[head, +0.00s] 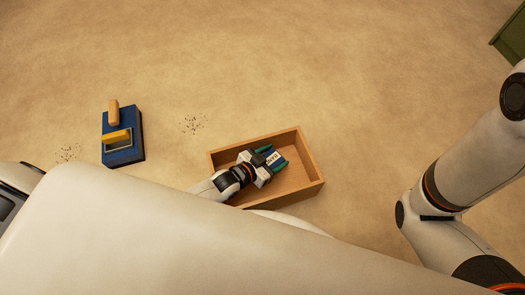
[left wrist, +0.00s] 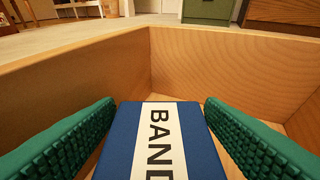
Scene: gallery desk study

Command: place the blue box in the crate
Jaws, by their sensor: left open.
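The open wooden crate (head: 311,165) stands on the floor near the middle of the head view. The blue box (head: 274,157), with a white label, is inside the crate walls under my left gripper (head: 272,160). In the left wrist view, the box (left wrist: 207,155) shows a white band lettered "BAND". The green finger pads of the left gripper (left wrist: 160,112) stand open on either side of it, with narrow gaps. Crate walls (left wrist: 235,65) rise around and beyond the box. The box's underside is hidden. My right gripper is not visible, only right arm links.
A blue block-like item (head: 125,150) with yellow pieces on it lies on the floor left of the crate. Small dark specks (head: 192,124) dot the floor between them. A green piece of furniture (head: 510,38) stands at the top right. The floor beyond the crate is clear.

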